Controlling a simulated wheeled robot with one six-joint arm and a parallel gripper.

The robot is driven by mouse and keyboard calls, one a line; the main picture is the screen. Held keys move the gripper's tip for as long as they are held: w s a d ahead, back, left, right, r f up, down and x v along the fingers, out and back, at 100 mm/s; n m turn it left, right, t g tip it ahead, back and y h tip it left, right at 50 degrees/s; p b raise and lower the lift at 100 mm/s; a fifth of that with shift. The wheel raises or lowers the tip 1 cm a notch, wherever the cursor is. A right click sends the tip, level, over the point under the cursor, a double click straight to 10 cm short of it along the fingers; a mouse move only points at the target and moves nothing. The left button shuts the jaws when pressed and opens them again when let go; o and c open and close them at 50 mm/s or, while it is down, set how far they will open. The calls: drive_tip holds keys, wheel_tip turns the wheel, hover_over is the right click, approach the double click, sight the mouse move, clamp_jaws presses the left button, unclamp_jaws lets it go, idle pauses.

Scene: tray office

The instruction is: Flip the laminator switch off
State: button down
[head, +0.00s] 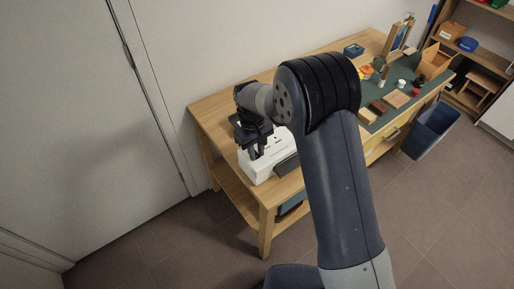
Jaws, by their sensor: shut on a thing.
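The laminator (254,173) is a white, low machine with a dark part on its right side. It sits near the left front corner of the wooden workbench. My gripper (253,156) points down at the top of the laminator, with its dark fingers at the machine. It is shut on a small part there, which looks to be the laminator switch. The switch itself is too small and too covered by the fingers to make out, so I cannot tell its position. My arm hides part of the bench to the right of the laminator.
A green mat (375,118) on the bench holds wooden blocks, small cups and other small things. A wooden box (436,62) stands at the bench's far end. A blue bin (431,130) stands on the floor to the right. A wall and door border the left. The floor in front is clear.

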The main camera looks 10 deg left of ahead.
drive_tip(key=shift+w+a+g+h+p, duration=0.15)
drive_tip(key=shift+g+h+p, duration=0.2)
drive_tip(key=shift+g+h, duration=0.05)
drive_tip(key=c, duration=1.3)
unclamp_jaws()
drive_tip(key=b+v, duration=0.1)
drive_tip(key=v, duration=0.9)
drive_tip(key=shift+a+r+b, duration=0.1)
drive_tip(key=shift+r+b, duration=0.25)
drive_tip(key=shift+r, duration=0.05)
